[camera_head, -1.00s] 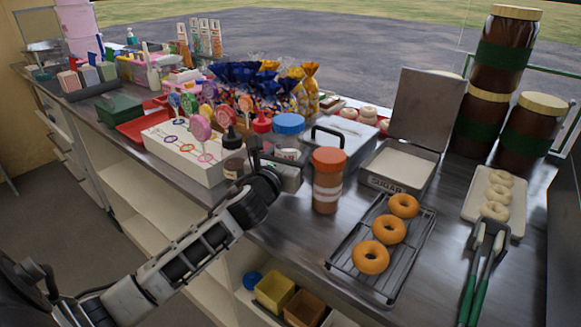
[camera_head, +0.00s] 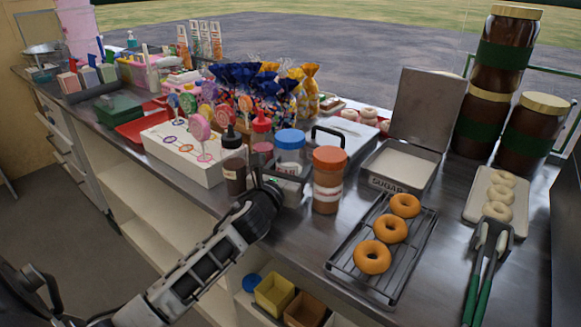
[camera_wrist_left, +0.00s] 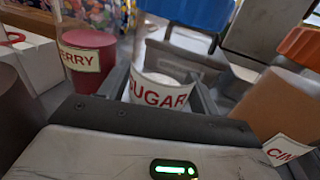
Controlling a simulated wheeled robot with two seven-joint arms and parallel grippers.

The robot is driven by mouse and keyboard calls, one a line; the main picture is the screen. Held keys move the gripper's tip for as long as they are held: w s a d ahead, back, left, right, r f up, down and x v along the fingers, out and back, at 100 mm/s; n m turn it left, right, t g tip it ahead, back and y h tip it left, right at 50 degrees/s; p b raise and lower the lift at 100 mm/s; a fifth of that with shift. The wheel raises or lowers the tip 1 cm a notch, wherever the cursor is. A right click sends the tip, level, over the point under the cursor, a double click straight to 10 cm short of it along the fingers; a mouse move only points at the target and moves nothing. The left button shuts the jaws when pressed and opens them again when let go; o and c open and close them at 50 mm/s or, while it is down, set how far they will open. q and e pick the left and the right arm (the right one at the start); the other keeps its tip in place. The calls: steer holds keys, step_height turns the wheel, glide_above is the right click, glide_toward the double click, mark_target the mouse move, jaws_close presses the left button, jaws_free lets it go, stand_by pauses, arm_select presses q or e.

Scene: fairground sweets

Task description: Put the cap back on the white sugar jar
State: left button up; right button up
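The sugar jar (camera_head: 290,157) is a clear jar with white contents and a blue cap (camera_head: 290,138) at its top. In the left wrist view its SUGAR label (camera_wrist_left: 158,92) sits between my left gripper's dark fingers, with the blue cap (camera_wrist_left: 197,12) above. My left gripper (camera_head: 287,184) is around the jar's lower part and looks shut on it. The finger contact is partly hidden, and I cannot tell how tightly the cap sits. My right gripper is not in view.
An orange-capped cinnamon jar (camera_head: 328,188) stands close on the right. A dark sauce bottle (camera_head: 234,166) and a red-filled jar (camera_wrist_left: 88,52) stand close on the left. Behind is a metal lidded box (camera_head: 345,135). A doughnut rack (camera_head: 352,245) is front right. A blue round thing (camera_head: 252,281) lies below.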

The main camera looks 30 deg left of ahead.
arm_select(q)
steer(key=shift+r, duration=0.1)
steer(key=s, duration=0.4)
steer(key=s+d, duration=0.1)
steer(key=s, duration=0.3)
steer(key=s+d, duration=0.1)
steer(key=s, duration=0.2)
steer(key=shift+s, duration=0.4)
steer(key=shift+d, duration=0.1)
